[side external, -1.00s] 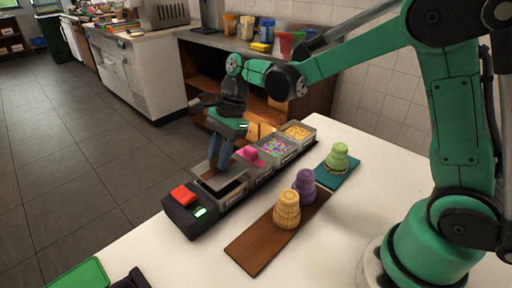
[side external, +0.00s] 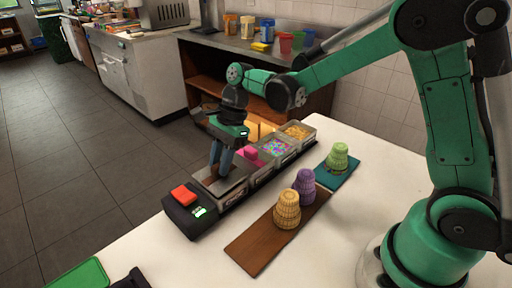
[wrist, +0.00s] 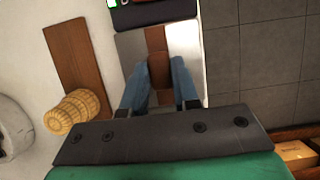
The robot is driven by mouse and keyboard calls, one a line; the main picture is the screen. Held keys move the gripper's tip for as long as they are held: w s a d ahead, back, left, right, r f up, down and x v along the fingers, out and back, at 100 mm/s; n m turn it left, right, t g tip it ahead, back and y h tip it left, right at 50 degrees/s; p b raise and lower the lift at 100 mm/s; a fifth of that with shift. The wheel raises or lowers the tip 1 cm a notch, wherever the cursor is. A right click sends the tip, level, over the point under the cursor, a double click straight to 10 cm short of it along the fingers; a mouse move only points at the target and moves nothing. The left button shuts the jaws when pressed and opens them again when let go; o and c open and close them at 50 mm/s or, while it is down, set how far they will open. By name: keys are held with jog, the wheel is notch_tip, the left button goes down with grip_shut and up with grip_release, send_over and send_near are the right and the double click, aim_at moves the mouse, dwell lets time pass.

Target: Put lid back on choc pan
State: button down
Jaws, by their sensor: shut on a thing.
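The choc pan (side external: 233,199) is the compartment at the near end of the row of topping pans, next to the black end unit. Its grey lid (side external: 231,183) lies over the pan's top, and the pan's inside is hidden. My gripper (side external: 219,174) points down with its blue fingers shut on the lid's brown handle. In the wrist view the fingers (wrist: 160,88) stand on either side of the brown handle (wrist: 157,72), over the grey lid (wrist: 130,48). I cannot tell whether the lid is fully seated.
A red block (side external: 183,194) sits on the black end unit. Pans with pink, multicoloured and yellow toppings (side external: 297,132) continue beyond. A brown board (side external: 255,248) holds yellow and purple cone stacks; a teal board (side external: 340,174) holds a green stack.

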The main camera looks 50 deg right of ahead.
jog(key=shift+f, duration=0.45)
dwell(1.1)
dwell(0.3)
jog(key=shift+c, duration=0.5)
grip_release()
jog(key=shift+r, duration=0.1)
jog(key=shift+r, duration=3.45)
grip_shut()
